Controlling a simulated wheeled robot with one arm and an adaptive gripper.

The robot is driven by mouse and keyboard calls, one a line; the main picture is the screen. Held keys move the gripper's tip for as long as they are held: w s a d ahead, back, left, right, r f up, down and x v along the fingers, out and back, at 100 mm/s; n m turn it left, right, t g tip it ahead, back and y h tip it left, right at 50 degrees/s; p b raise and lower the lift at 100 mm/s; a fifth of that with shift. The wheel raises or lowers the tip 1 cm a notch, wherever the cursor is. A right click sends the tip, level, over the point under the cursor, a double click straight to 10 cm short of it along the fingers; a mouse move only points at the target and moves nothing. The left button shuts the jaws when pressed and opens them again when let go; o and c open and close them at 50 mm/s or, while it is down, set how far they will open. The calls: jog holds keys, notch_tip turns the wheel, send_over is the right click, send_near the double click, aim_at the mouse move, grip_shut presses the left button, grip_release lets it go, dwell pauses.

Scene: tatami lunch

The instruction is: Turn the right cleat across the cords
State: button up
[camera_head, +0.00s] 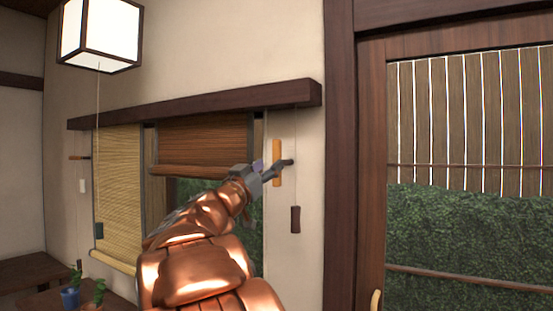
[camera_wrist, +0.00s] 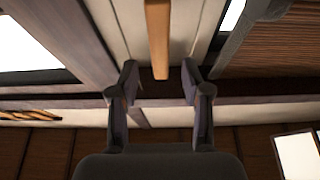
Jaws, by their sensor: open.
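The right cleat (camera_head: 277,148) is a narrow orange-brown wooden bar, upright on the pale wall right of the window. In the wrist view the cleat (camera_wrist: 158,35) comes down from the top edge, and its lower end lies between my fingertips in the picture. My gripper (camera_head: 274,168) is at the cleat, its fingers open. In the wrist view my gripper (camera_wrist: 158,72) shows a clear gap on both sides of the bar; I see no contact. A thin cord with a dark brown weight (camera_head: 295,219) hangs right of the cleat. Other cords at the cleat are not clear.
A dark wooden beam (camera_head: 200,105) runs above the blinds. The left blind (camera_head: 118,190) hangs low; the right blind (camera_head: 205,140) is partly raised. A left cleat (camera_head: 79,157) lies sideways. A door frame (camera_head: 340,200) stands close on the right. Potted plants (camera_head: 70,298) stand lower left.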

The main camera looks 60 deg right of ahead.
aim_at(275, 160)
jog(key=shift+p+x, duration=0.35)
jog(key=shift+x, duration=2.4)
jog(key=shift+c, duration=0.3)
grip_shut()
